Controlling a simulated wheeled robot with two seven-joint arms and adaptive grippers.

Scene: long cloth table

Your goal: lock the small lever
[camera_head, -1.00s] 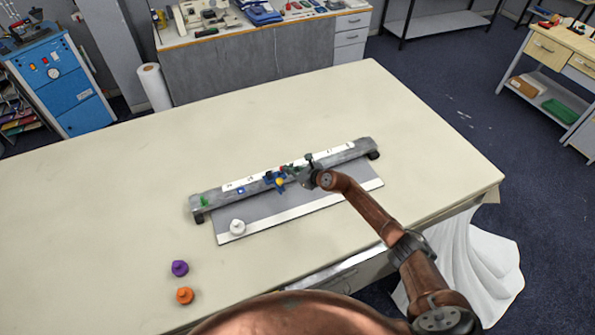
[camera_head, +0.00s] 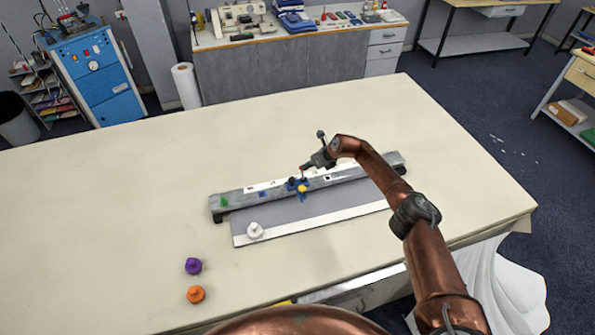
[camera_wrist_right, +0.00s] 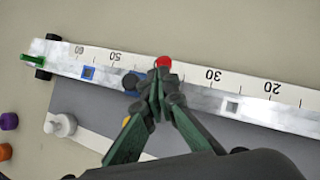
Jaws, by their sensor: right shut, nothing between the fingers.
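A long grey metal rail (camera_head: 240,199) with a white number scale lies on the table. A blue carriage (camera_head: 291,184) sits on it near the middle, with a yellow knob (camera_head: 303,189) at its front. A small red knob (camera_head: 302,168) shows above the carriage; I cannot tell for sure whether it tops the small lever. It also shows in the right wrist view (camera_wrist_right: 162,62), just beyond my fingertips. My right gripper (camera_head: 308,167) is shut and empty, over the carriage and close to the red knob. In the wrist view its fingers (camera_wrist_right: 160,92) hide part of the carriage. My left gripper is out of view.
A white knob (camera_head: 255,231) stands on the grey base plate (camera_head: 280,216) before the rail. Purple (camera_head: 193,266) and orange (camera_head: 196,294) knobs stand at the front left. A green piece (camera_head: 225,202) is at the rail's left end. The left of the table (camera_head: 110,200) is clear.

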